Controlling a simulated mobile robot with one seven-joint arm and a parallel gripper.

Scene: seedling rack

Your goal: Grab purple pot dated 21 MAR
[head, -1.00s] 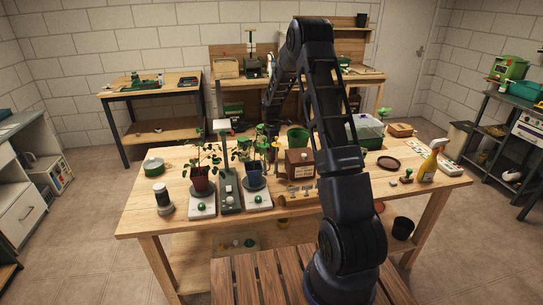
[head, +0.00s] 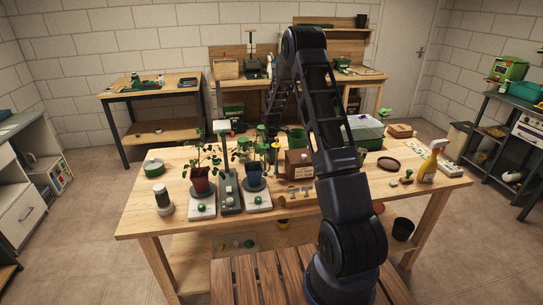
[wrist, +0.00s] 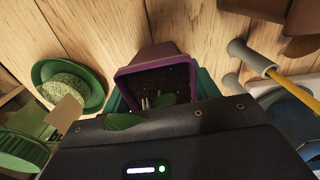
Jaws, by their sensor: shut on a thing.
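The purple pot (wrist: 150,54) is in the wrist view, seen from above with dark soil and a small green seedling (wrist: 124,122) in front of the soil. My gripper (wrist: 160,92) is shut on this pot, with green finger parts at either side of its rim. The date label is not visible. I cannot tell whether the pot's base touches the wood. In the head view the pot and my fingertips are hidden behind the plants and my arm.

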